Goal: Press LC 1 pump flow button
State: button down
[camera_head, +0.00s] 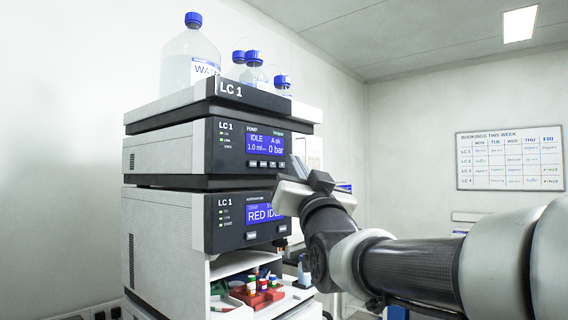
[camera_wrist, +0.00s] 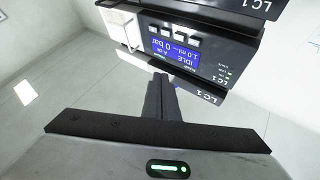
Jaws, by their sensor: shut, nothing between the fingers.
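The LC 1 pump module (camera_head: 170,150) is the upper unit of the stack. Its blue display (camera_head: 265,144) reads IDLE, 1.0 ml and 0 bar, and it also shows upside down in the wrist view (camera_wrist: 172,46). A row of small buttons (camera_head: 263,164) runs under the display; the row shows above the display in the wrist view (camera_wrist: 162,31). Their labels are too small to read, so I cannot tell which is flow. My gripper (camera_head: 298,164) is shut and empty, near the pump panel's right end. In the wrist view its fingers (camera_wrist: 160,84) appear just below the display, apart from the buttons.
The autosampler (camera_head: 170,220) with a second blue display sits below the pump. Water and other blue-capped bottles (camera_head: 190,60) stand in the top tray (camera_head: 145,112). Coloured vials (camera_head: 262,283) sit in the open bay beneath. A bookings board (camera_head: 510,158) hangs on the far wall.

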jog(key=p, duration=0.3)
send_near(258, 157)
notch_tip(258, 157, up, 2)
jog(key=w+d, duration=0.1)
jog(key=w, duration=0.1)
jog(key=shift+w+a+r, duration=0.15)
jog(key=shift+w+a, duration=0.2)
jog(key=shift+a, duration=0.1)
jog(key=shift+b, duration=0.35)
dwell(1.1)
jog(key=shift+w+a, duration=0.25)
jog(key=shift+a, duration=0.05)
jog(key=shift+w+a+b, duration=0.25)
jog(key=shift+a+b, duration=0.05)
dwell(0.7)
jog(key=shift+s+d, duration=0.1)
jog(key=shift+s+d+b, duration=0.45)
jog(key=shift+d+b, duration=0.05)
jog(key=shift+b, duration=0.3)
